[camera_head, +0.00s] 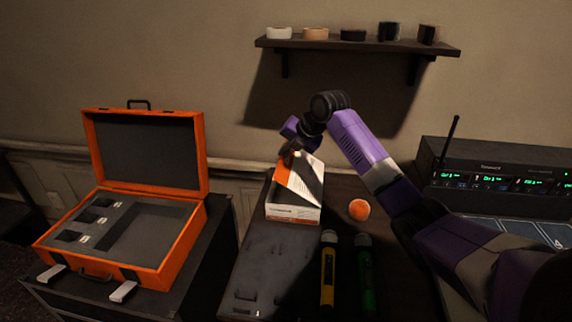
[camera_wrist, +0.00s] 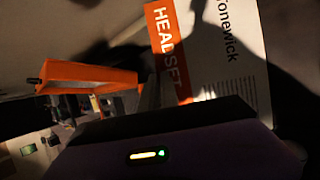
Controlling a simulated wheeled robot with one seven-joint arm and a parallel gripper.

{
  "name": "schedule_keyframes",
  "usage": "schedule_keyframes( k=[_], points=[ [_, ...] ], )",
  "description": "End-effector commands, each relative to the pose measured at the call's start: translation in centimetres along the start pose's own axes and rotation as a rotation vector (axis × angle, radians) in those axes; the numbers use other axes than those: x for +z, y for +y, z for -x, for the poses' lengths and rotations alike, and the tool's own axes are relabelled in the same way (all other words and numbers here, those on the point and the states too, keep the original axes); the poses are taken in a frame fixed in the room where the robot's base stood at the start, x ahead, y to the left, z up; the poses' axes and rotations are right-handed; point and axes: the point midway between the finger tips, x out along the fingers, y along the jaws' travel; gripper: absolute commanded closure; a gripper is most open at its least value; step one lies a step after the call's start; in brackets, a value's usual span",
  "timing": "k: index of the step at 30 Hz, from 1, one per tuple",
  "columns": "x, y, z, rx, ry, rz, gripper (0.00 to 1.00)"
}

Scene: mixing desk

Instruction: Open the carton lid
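The carton (camera_head: 294,212) is a white and orange box on the dark desk, near the middle of the head view. Its upper panel (camera_head: 303,190) carries a dark shadow; I cannot tell whether the lid is raised at all. My gripper (camera_head: 289,155) is at the carton's far left upper edge, pointing down, close to or touching it. The wrist view shows a carton panel (camera_wrist: 225,50) close up, printed "HEADSET" and "Tonewick". The fingertips are dark and mostly hidden, so their opening does not show.
An open orange case (camera_head: 150,250) stands on the left. An orange ball (camera_head: 358,209) lies right of the carton. A radio unit (camera_head: 500,180) stands right; a shelf (camera_head: 357,45) with tape rolls hangs above.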

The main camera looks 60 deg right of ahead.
Motion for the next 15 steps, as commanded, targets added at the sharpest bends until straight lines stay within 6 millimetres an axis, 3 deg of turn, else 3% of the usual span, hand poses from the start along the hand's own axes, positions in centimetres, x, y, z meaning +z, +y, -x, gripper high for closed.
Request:
schedule_keyframes(
  k=[15],
  points=[
    [2.6, -4.5, 6.1, 0.457, -0.003, -0.190, 1.00]
  ],
)
